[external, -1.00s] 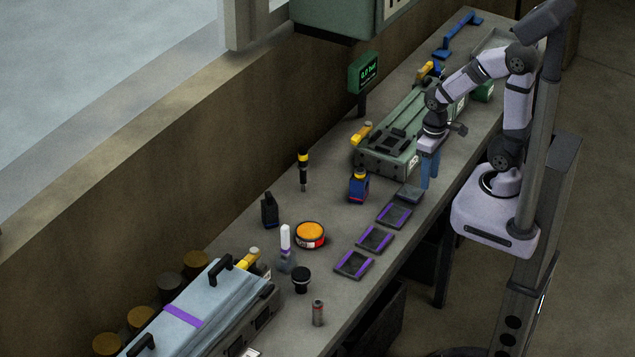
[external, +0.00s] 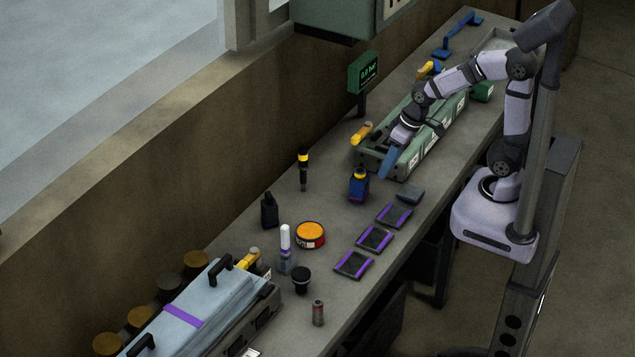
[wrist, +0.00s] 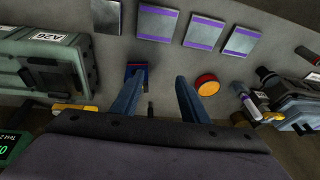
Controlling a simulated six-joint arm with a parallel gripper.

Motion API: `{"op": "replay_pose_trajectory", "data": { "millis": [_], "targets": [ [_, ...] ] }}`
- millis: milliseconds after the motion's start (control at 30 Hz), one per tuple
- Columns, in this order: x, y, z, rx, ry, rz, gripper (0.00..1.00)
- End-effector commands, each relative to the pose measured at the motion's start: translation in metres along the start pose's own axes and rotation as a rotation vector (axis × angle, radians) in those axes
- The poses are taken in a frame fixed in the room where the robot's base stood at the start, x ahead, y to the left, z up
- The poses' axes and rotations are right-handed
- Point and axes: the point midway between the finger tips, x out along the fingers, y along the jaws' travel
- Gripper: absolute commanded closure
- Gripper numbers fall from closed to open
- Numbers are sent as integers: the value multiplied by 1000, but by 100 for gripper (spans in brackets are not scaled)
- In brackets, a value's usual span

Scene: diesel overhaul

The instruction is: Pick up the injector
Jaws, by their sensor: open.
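The injector (external: 303,170), a slim black upright piece with a yellow band, stands on the bench near the wall in the external view. In the wrist view a small dark part (wrist: 151,110), which seems to be the injector, shows between my fingers, mostly hidden by the gripper body. My gripper (external: 385,176) is open and empty, its blue fingers tilted down above the near end of the green case. It is to the right of the injector and apart from it. The open fingers also show in the wrist view (wrist: 160,80).
The green case (external: 400,160) lies under my arm. An orange-topped tin (external: 310,234), a black handheld device (external: 269,210) and purple-edged pads (external: 375,239) are nearby. Bench around the injector is clear.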

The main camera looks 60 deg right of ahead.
Motion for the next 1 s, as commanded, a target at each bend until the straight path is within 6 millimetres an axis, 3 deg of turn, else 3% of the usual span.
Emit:
{"op": "replay_pose_trajectory", "data": {
  "millis": [100,300,500,600,733,867,1000],
  "targets": [
    [24,-24,-42,-7,141,-43,59],
    [51,-61,-126,19,444,-72,59],
    [64,-76,-189,82,732,-7,59],
    [68,-76,-208,117,862,62,59],
    [69,-70,-219,164,1014,186,59],
    [68,-62,-215,202,1140,337,59],
    [63,-54,-199,229,1244,510,59]
  ]
}}
